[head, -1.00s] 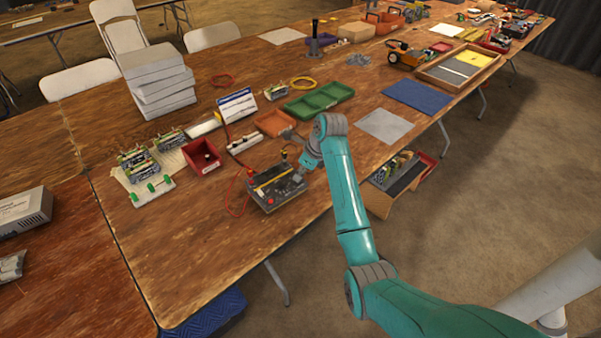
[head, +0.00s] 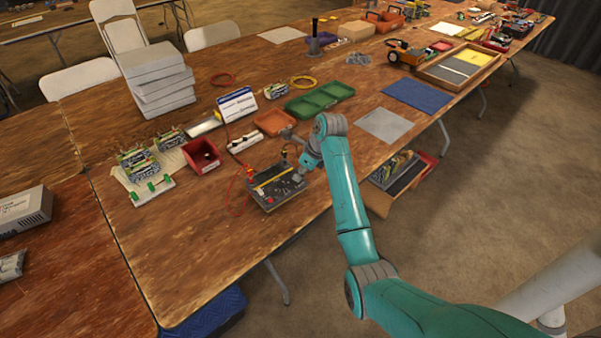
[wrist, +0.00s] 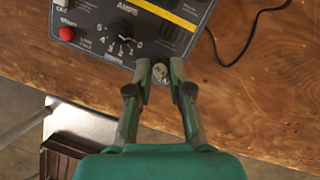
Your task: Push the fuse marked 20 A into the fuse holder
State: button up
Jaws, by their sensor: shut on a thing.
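My gripper (wrist: 160,72) is over the near edge of a dark grey charger panel (wrist: 95,30). Its two fingers are closed on a small round silver piece, which looks like the fuse (wrist: 160,71) seen end-on. No 20 A marking can be read. The fuse holder cannot be made out; the fingers may hide it, and I cannot tell whether the fuse touches it. In the head view, the charger (head: 267,199) sits near the table's front edge, with my gripper (head: 297,178) at its right side.
The panel carries a black dial (wrist: 124,32), a red button (wrist: 66,34) and a yellow strip (wrist: 167,14). A black cable (wrist: 254,30) runs off to the right. A red bin (head: 203,157) and an orange tray (head: 274,122) stand behind.

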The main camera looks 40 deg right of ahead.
jog(key=o, duration=0.8)
jog(key=shift+o, duration=1.2)
jog(key=shift+r, duration=0.15)
jog(key=shift+r, duration=3.65)
